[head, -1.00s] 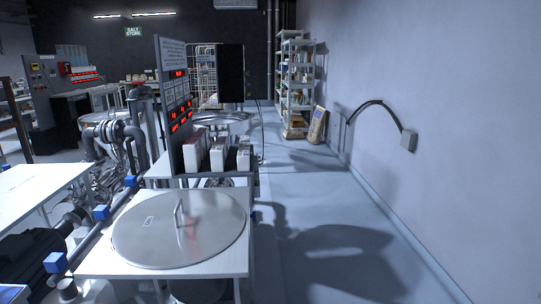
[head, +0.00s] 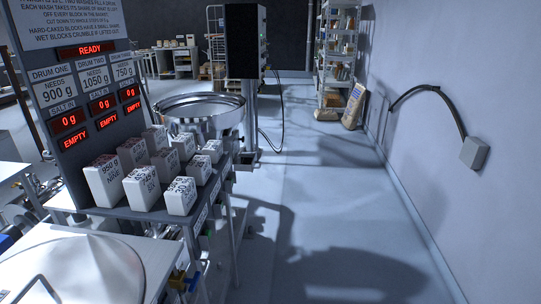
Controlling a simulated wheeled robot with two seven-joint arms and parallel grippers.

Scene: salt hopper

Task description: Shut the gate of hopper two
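I cannot make out hopper two or its gate in the head view. A dark sign panel (head: 85,85) at the left reads READY, with columns for drum one, two and three. Drum two's column says it needs 1050 g, salt in 0 g, EMPTY. In front of the panel, several white salt blocks (head: 142,187) stand in rows on a dark shelf (head: 150,217). Small labels and coloured parts run along the shelf's right edge, too small to read. Neither of my grippers is in view.
A round metal lid (head: 85,270) lies on a white table at the lower left. A wide steel bowl (head: 200,108) stands behind the blocks, beside a black box (head: 244,40) on a post. The floor (head: 320,210) to the right is clear up to the wall. A sack (head: 354,107) leans by shelving.

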